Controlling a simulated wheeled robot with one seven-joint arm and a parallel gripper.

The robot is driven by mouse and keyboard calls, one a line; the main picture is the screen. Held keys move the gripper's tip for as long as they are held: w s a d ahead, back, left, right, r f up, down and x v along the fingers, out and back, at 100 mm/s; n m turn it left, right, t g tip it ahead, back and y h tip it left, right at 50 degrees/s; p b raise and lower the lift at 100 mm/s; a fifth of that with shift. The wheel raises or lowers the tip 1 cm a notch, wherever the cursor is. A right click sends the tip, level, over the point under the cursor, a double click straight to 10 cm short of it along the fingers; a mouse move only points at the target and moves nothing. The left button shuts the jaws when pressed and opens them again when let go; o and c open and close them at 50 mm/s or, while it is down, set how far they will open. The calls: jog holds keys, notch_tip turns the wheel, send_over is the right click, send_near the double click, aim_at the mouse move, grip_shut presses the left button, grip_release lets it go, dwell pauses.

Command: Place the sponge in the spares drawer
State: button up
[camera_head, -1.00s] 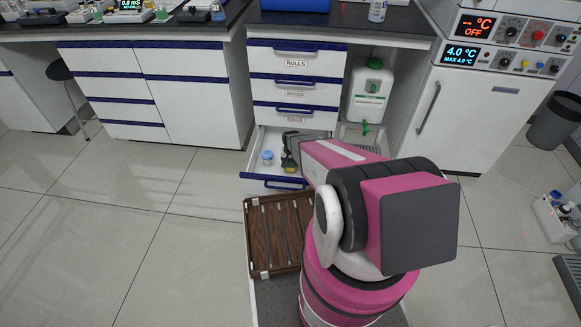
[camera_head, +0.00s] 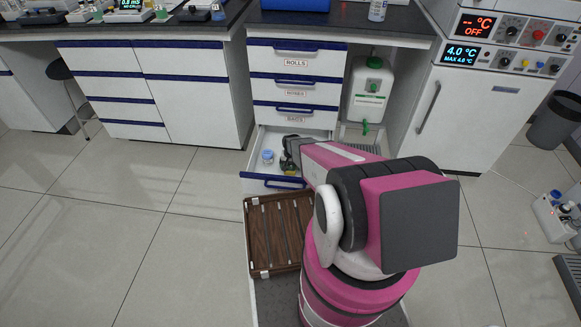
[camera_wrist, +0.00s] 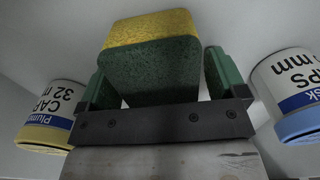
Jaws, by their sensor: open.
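The sponge (camera_wrist: 150,65), yellow on one side and dark green on the other, lies between the two green fingers of my gripper (camera_wrist: 163,80) in the wrist view. The fingers are open, with a narrow gap at the right finger; contact at the left finger is unclear. In the head view my gripper (camera_head: 290,158) is low in the open bottom drawer (camera_head: 262,136), at its right part. The drawer's label is not readable, and the sponge is not clearly visible there.
A jar with a yellow lid (camera_wrist: 50,112) and one with a blue lid (camera_wrist: 292,92) flank my gripper. A small blue-and-white jar (camera_head: 268,157) shows left of it. Closed drawers above include ROLLS (camera_head: 297,62). A brown slatted tray (camera_head: 280,235) lies in front.

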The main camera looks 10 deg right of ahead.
notch_tip(320, 180, up, 12)
jog(key=s+r+n, duration=0.1)
jog(key=s+r, duration=0.9)
jog(key=r, duration=0.3)
jog(key=s+r+n, duration=0.2)
jog(key=s+r, duration=0.9)
jog(key=r, duration=0.3)
jog(key=shift+r+n, duration=0.25)
jog(key=shift+n, duration=0.05)
jog(key=shift+s, duration=0.1)
